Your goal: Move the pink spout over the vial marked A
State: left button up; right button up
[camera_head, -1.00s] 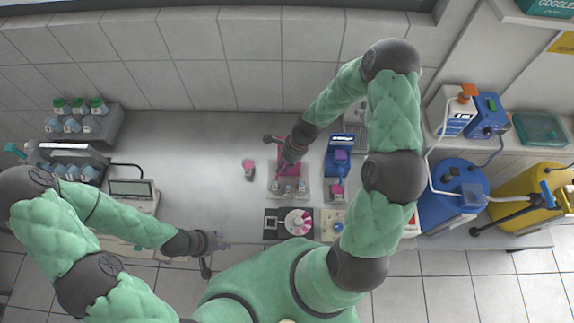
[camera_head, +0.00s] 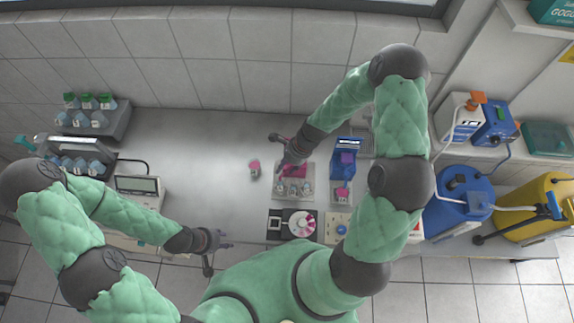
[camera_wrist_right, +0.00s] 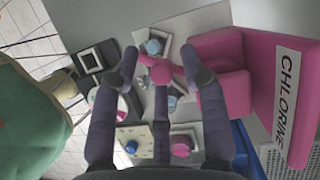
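The pink chlorine dispenser (camera_head: 293,171) stands on the bench. It shows large in the right wrist view, with a CHLORINE label (camera_wrist_right: 287,107). Its pink spout (camera_wrist_right: 160,73) lies between the spread fingers of my right gripper (camera_wrist_right: 160,62), with a visible gap on the left-finger side. In the head view my right gripper (camera_head: 281,151) is at the dispenser. Several small vials (camera_head: 294,188) stand in a row in front of the dispenser; a blue-topped vial (camera_wrist_right: 154,46) shows beyond the spout. I cannot read the letter A. My left gripper (camera_head: 219,254) is open and empty near the front edge.
A pink-topped vial (camera_head: 254,169) stands alone left of the dispenser. A blue dispenser (camera_head: 343,168) is close on its right. A device with a round dial (camera_head: 299,223) sits in front. Vial racks (camera_head: 112,122) and a display unit (camera_head: 138,187) are at left. The bench middle-left is clear.

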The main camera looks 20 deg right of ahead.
jog(key=shift+d+r, duration=0.25)
jog(key=shift+r, duration=0.1)
jog(key=v, duration=1.1)
